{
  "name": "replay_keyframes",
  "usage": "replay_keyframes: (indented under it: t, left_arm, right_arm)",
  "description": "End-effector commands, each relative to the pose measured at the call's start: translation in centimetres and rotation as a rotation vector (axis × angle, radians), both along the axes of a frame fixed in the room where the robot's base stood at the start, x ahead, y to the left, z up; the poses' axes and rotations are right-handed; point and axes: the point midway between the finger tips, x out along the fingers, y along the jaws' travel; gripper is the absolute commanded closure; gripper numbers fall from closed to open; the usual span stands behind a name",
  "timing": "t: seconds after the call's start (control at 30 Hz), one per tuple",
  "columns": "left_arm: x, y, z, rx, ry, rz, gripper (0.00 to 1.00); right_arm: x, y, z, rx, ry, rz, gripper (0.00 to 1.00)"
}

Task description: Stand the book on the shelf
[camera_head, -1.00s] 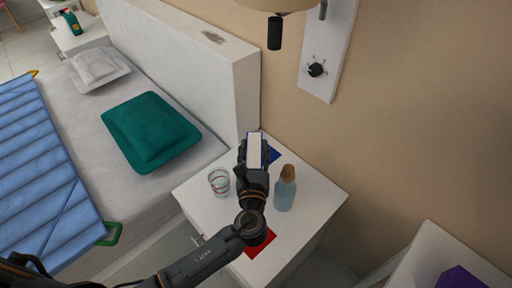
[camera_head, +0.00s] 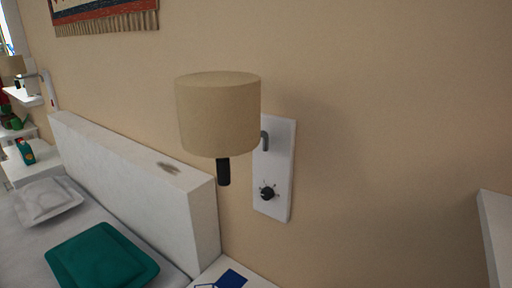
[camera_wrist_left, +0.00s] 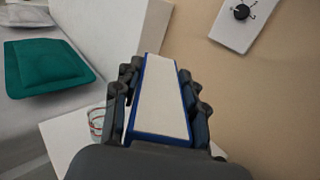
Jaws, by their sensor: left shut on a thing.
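The book (camera_wrist_left: 160,108), with a blue cover and white page edges, is between the fingers of my left gripper (camera_wrist_left: 160,72) in the left wrist view. The gripper is shut on it, one dark finger along each side, above the white nightstand (camera_wrist_left: 62,140). In the head view my left gripper is out of frame; a blue-edged white corner at the bottom edge may be the book's tip. A white board-like edge (camera_head: 497,238) stands at the right; I cannot tell whether it is the shelf. My right gripper is not in view.
A wall lamp (camera_head: 218,115) juts out above the nightstand, beside its white wall plate (camera_head: 274,170). A flat blue thing (camera_head: 232,279) lies on the nightstand. A glass (camera_wrist_left: 96,121) stands left of the gripper. The bed headboard (camera_head: 140,185) and green pillow (camera_head: 100,256) are at the left.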

Motion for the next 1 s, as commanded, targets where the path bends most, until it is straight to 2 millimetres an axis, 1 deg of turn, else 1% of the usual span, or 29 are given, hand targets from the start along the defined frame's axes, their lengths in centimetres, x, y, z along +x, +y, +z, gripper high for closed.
replay_keyframes:
  t: [0.17,0.3,0.4,0.53,0.63,1.0]
  left_arm:
    - [-1.8,2.8,0.7,0.001,0.003,-0.031,1.0]
    - [-3.7,5.0,1.9,0.005,0.002,-0.083,1.0]
    - [-4.9,6.0,3.1,0.005,0.0,-0.126,1.0]
    - [-5.9,6.6,4.1,0.004,-0.002,-0.171,1.0]
    - [-6.3,6.8,4.5,0.002,-0.003,-0.187,1.0]
    - [-6.3,6.8,4.5,-0.001,-0.002,-0.188,1.0]
  right_arm:
    - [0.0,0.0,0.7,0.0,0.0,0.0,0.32]
    - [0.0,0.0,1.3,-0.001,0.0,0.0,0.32]
    - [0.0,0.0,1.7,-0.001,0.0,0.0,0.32]
    - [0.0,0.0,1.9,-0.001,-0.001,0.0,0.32]
    - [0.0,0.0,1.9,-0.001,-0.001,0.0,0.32]
    - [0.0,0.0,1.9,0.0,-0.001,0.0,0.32]
